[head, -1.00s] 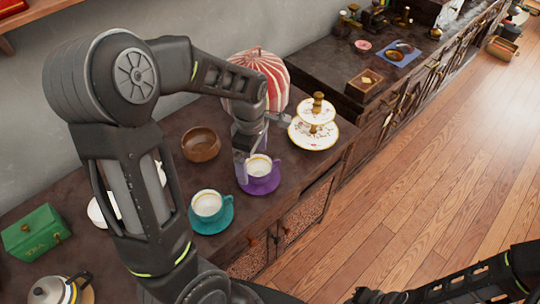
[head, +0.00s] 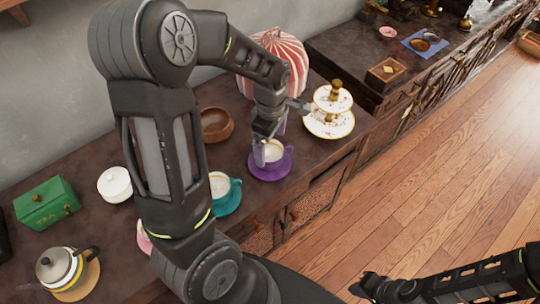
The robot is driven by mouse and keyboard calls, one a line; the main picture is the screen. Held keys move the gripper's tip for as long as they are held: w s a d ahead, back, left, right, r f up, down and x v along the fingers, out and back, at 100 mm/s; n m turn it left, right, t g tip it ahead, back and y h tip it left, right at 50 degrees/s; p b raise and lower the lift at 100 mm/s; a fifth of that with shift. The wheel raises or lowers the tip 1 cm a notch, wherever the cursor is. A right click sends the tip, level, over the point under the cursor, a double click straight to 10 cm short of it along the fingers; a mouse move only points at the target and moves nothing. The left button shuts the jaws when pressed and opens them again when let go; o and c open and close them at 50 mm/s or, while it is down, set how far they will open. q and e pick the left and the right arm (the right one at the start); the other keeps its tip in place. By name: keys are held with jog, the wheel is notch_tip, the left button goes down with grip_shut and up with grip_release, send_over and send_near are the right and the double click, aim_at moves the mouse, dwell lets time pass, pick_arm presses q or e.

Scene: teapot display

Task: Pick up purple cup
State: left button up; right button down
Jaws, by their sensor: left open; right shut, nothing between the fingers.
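The purple cup (head: 274,153), with a pale inside, stands upright on its purple saucer (head: 270,177) on the dark counter. My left gripper (head: 261,150) points down at the cup's left side and is open. One finger overlaps the cup's left edge; I cannot tell whether it touches or reaches inside the rim. The other finger is mostly hidden behind the gripper. My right gripper (head: 366,290) is low at the bottom right, shut and empty, away from the counter.
A teal cup (head: 233,195) stands left of the purple one, partly behind my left arm. A wooden bowl (head: 215,125), a striped red-and-white cover (head: 291,70) and a tiered stand (head: 330,128) are close around.

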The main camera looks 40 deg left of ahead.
aim_at(270, 160)
pick_arm(q)
jog(key=shift+f, duration=0.1)
notch_tip(270, 160, down, 5)
jog(key=shift+a+p, duration=0.15)
jog(key=shift+p, duration=0.35)
dwell(0.3)
jog(key=c, duration=1.5)
